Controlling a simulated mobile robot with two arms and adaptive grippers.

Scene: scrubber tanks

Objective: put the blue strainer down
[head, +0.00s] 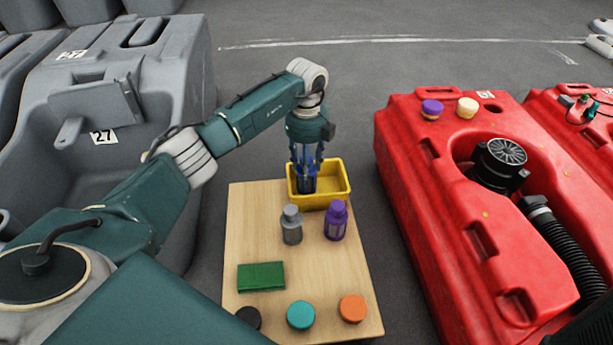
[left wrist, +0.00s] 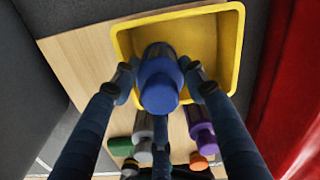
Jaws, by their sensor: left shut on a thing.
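The blue strainer (head: 307,184) is upright in my left gripper (head: 306,164), whose fingers are closed around its upper part. It hangs at the left side of the yellow bin (head: 335,201), its lower part inside the bin's outline. I cannot tell whether it touches the bin floor. In the left wrist view the strainer's round blue cap (left wrist: 159,86) sits between the fingers, over the near left part of the yellow bin (left wrist: 228,48). My right gripper is not in view.
On the wooden board stand a grey strainer (head: 291,225) and a purple strainer (head: 336,221), close in front of the bin. A red tank (head: 415,145) is right, a grey tank (head: 160,70) left.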

